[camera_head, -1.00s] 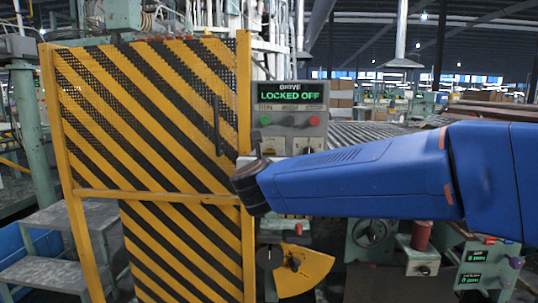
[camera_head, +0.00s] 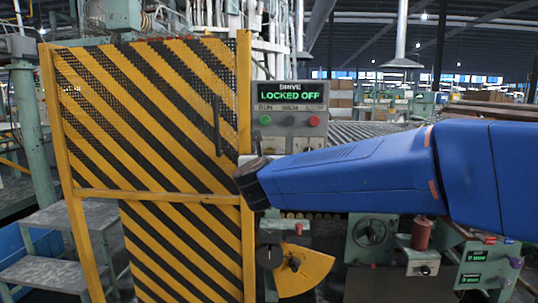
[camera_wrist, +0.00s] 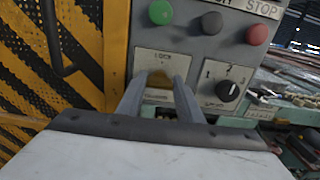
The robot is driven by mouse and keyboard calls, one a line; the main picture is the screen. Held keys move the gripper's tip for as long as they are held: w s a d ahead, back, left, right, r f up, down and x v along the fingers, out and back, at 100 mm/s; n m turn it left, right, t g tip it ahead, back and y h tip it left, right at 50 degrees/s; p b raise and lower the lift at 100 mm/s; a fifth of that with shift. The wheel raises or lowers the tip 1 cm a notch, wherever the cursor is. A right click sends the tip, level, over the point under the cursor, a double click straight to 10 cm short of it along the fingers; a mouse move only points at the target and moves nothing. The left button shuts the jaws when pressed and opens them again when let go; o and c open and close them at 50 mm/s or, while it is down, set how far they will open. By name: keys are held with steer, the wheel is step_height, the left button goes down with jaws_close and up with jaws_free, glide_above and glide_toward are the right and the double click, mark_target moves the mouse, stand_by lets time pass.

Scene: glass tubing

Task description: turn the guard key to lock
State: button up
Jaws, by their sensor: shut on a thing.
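The guard key (camera_wrist: 160,79) is a small brass-coloured piece in front of a pale switch plate (camera_wrist: 146,61). The plate reads LOCK at its top; its lower lettering is too blurred to read. My gripper (camera_wrist: 160,88) has its two grey fingers closed on the key from either side. The key's exact angle is hard to tell. In the head view my blue arm and dark wrist cover the key and fingertips.
A yellow-and-black striped guard (camera_head: 160,130) with a dark handle (camera_head: 217,125) stands left of the box. Green (camera_wrist: 160,12), dark (camera_wrist: 211,22) and red (camera_wrist: 257,33) buttons sit above the plate. A numbered selector knob (camera_wrist: 229,91) is to its right. A yellow quadrant (camera_head: 305,270) is below.

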steer(key=shift+a+f+n, duration=0.1)
steer(key=shift+f+n, duration=0.05)
steer(key=shift+n, duration=4.25)
steer(key=shift+a+f+n, duration=0.1)
steer(key=shift+n, duration=4.3)
steer(key=o, duration=1.1)
steer(key=shift+s, duration=0.1)
steer(key=s, duration=1.7)
steer(key=shift+s+a, duration=0.1)
steer(key=shift+a, duration=0.2)
